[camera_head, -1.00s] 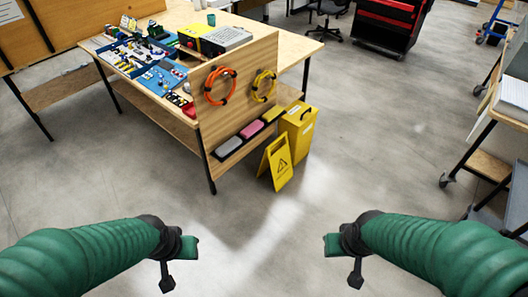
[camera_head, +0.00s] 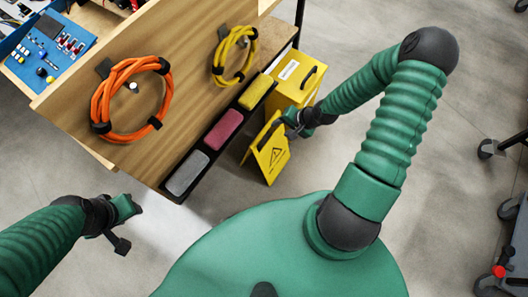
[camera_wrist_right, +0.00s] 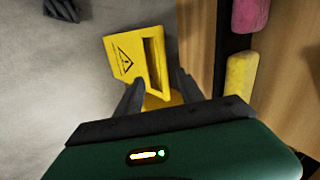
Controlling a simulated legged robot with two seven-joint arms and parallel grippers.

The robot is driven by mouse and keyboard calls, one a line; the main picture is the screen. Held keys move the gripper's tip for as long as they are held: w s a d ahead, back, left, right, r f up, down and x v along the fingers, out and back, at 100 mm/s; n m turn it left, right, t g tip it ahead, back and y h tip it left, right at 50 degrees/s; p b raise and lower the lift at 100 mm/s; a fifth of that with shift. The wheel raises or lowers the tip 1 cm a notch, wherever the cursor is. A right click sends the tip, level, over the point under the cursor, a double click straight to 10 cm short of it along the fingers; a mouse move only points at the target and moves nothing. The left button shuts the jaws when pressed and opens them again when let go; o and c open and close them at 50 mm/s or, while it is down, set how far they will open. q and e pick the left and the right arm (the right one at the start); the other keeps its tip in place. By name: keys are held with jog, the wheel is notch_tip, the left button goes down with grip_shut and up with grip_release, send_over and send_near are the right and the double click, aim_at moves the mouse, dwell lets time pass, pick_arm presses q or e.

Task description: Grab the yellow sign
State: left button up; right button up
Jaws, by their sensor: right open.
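The yellow sign (camera_head: 269,150), a folding floor sign with a black warning triangle, stands on the floor by the end of the wooden bench. My right gripper (camera_head: 296,122) is at the sign's upper right edge. In the right wrist view the open fingers (camera_wrist_right: 157,92) reach to either side of the sign (camera_wrist_right: 137,62), near its top with the handle slot. I cannot tell whether they touch it. My left gripper (camera_head: 122,222) is above the floor at lower left, away from the sign; its jaw opening is unclear.
A yellow box (camera_head: 297,78) with a black handle stands right behind the sign. The wooden panel (camera_head: 180,80) carries orange and yellow cable coils. A black shelf (camera_head: 214,150) with grey, pink and yellow blocks runs close left of the sign. A cart stands at far right.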

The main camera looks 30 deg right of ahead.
notch_tip(320, 180, down, 2)
jog(key=w+m, duration=0.1)
jog(key=t+b, duration=0.1)
jog(key=b, duration=0.4)
send_near(263, 134)
jog(key=x, duration=0.3)
jog(key=w+x, duration=0.1)
jog(key=x, duration=0.1)
jog(key=shift+w+d+f, duration=0.15)
jog(key=shift+d, duration=0.15)
jog(key=shift+w+f, duration=0.1)
jog(key=shift+f, duration=0.2)
jog(key=f+b, duration=0.1)
jog(key=w+a+f, duration=0.1)
jog(key=f, duration=0.1)
jog(key=a+f+b, duration=0.1)
jog(key=shift+w+a+f+b, duration=0.1)
jog(key=shift+w+f+b, duration=0.1)
jog(key=shift+w+b, duration=0.15)
jog(key=shift+w, duration=0.1)
pick_arm(q)
jog(key=s+x, duration=0.1)
jog(key=x, duration=0.7)
jog(key=shift+s+a+f, duration=0.4)
jog(key=shift+s, duration=0.15)
pick_arm(e)
jog(key=shift+r, duration=0.1)
